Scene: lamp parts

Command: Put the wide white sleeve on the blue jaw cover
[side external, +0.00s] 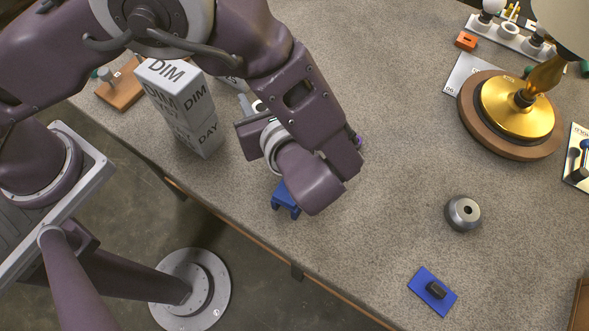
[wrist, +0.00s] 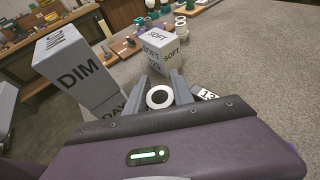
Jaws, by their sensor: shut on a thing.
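In the wrist view my gripper (wrist: 161,84) has its two grey fingers on either side of the wide white sleeve (wrist: 150,98), a round white ring with a dark hole facing the camera. The gripper is shut on it. In the side external view my wrist and forearm hide most of the gripper and sleeve; a bit of white shows beside the grey fingers. The blue jaw cover (side external: 286,201), a small blue piece with prongs, lies near the table's front edge, partly hidden under my wrist. It is not visible in the wrist view.
Stacked lettered grey blocks (side external: 197,132) stand left of my gripper; another lettered block (wrist: 158,50) is beyond it. A blue plate with a black block (side external: 420,278), a grey round part (side external: 453,214) and a brass lamp base (side external: 500,138) are right. The table centre is clear.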

